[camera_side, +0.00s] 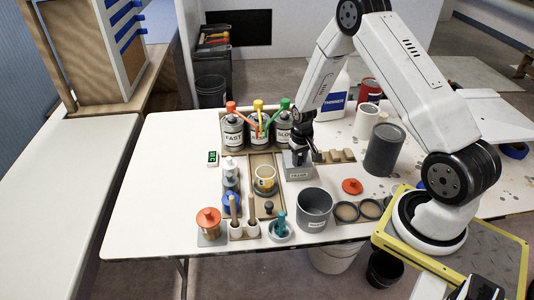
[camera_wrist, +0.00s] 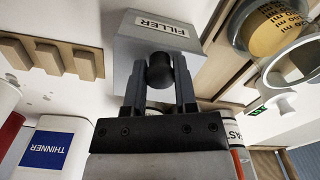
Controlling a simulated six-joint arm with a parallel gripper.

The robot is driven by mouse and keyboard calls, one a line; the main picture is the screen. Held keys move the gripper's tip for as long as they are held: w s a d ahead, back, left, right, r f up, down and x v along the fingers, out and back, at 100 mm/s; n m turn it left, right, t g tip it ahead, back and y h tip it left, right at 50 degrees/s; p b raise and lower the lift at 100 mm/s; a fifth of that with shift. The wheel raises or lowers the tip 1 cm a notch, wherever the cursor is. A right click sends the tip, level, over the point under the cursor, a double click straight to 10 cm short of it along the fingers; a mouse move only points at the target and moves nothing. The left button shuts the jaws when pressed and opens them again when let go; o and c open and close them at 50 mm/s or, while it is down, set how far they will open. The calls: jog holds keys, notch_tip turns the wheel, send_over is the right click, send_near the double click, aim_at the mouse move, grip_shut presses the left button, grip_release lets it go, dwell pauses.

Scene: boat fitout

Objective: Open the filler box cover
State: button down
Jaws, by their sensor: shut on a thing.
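The filler box (camera_side: 298,168) is a small grey box near the middle of the table, right of the wooden tray. In the wrist view the box (camera_wrist: 140,45) fills the upper middle, with a white FILLER label on one face. A round black knob (camera_wrist: 160,70) is between my two dark fingers. My gripper (camera_wrist: 160,88) is shut on this knob; in the side view my gripper (camera_side: 299,148) is just above the box. My gripper hides part of the box top, and I see no clear gap under the cover.
Tins with coloured spouts (camera_side: 259,130) stand behind left. A measuring cup (camera_side: 265,180) sits left of the box. Notched wooden blocks (camera_side: 340,156) are close on the right. A thinner jug (camera_side: 336,95) and grey can (camera_side: 384,150) stand farther right. The left table end is clear.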

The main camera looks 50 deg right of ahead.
dwell(0.3)
jog(key=s+a, duration=0.5)
jog(key=shift+s+a, duration=0.4)
jog(key=shift+c, duration=2)
grip_release()
jog(key=shift+r, duration=0.2)
notch_tip(320, 180, up, 8)
jog(key=shift+f, duration=0.25)
